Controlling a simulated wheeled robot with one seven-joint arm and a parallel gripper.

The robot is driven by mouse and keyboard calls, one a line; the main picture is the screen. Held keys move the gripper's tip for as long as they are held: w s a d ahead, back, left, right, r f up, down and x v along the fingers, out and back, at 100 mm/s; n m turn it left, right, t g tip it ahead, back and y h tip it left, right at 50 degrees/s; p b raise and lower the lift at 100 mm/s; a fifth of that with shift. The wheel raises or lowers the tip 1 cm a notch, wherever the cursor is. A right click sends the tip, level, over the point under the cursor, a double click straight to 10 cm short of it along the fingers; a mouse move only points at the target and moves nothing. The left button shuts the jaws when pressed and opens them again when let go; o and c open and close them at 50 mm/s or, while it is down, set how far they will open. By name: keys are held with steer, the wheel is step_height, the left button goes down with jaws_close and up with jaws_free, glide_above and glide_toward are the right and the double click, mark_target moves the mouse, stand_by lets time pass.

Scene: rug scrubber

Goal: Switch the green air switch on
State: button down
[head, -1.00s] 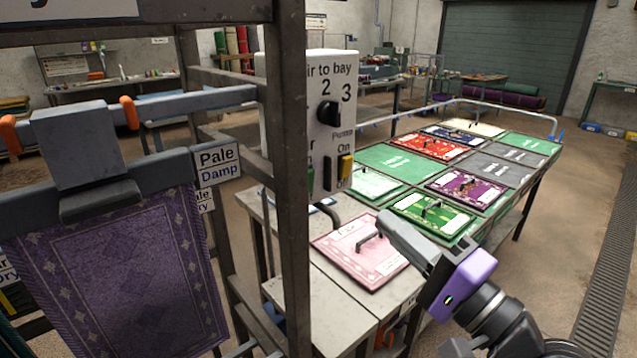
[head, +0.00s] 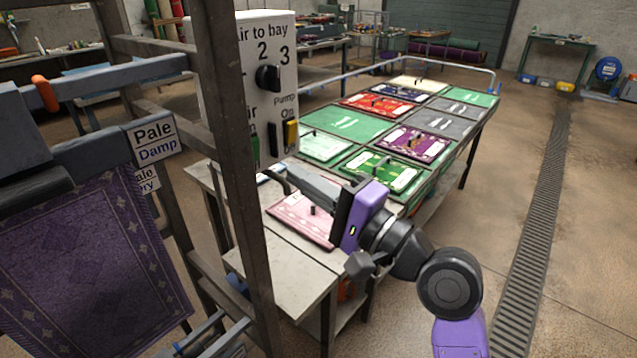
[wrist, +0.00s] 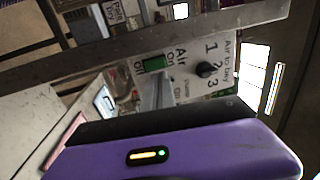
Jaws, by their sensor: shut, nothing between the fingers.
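The green air switch (head: 255,148) sits on the lower left of a white control panel (head: 287,55), partly hidden by a metal post in the head view. The wrist view shows the green switch (wrist: 154,64) whole, between the words On and Off; I cannot tell which way it is pressed. My gripper (head: 292,170) is shut and empty, its grey fingers pointing left, just below and in front of the panel. In the wrist view my fingers (wrist: 153,85) reach close beside the green switch; I cannot tell whether they touch it.
A yellow pump switch (head: 291,134) is right of the green one, and a black bay knob (head: 268,78) is above. The metal post (head: 232,150) stands close in front of the panel's left side. A purple rug (head: 90,260) hangs at left. A bench with coloured boards (head: 335,122) lies behind.

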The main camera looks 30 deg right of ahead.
mark_target(254, 141)
steer(key=p+x, duration=0.1)
steer(key=x, duration=0.7)
steer(key=shift+w+r+p, duration=0.1)
steer(key=shift+r+p, duration=0.05)
steer(key=shift+p, duration=0.4)
steer(key=r+g+p, duration=0.1)
steer(key=p, duration=0.3)
steer(key=shift+w+a, duration=0.1)
steer(key=shift+w, duration=0.1)
steer(key=shift+f, duration=0.25)
